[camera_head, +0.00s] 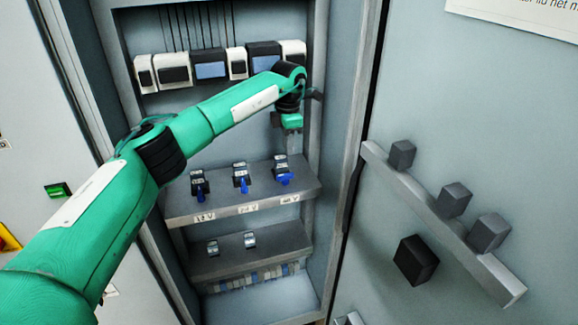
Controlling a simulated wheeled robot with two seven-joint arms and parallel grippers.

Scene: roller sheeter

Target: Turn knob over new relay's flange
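Three relays stand in a row on the upper shelf (236,210) of the open cabinet: a left relay (197,175), a middle relay (239,167) and a right relay (280,160). Each has a blue knob at its front. The left knob (200,195) and middle knob (244,186) point downward; the right knob (285,180) looks wider and lies more sideways. I cannot tell which relay is the new one. My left gripper (291,122) is above the right relay, apart from it. Its fingers are too small to read. My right gripper is out of view.
A lower shelf (225,265) carries two small pale-topped parts (212,247). Several black and white modules (210,66) line the cabinet's back above. The open door (450,120) at right bears a rail (440,225) with dark blocks. My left arm crosses the cabinet opening.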

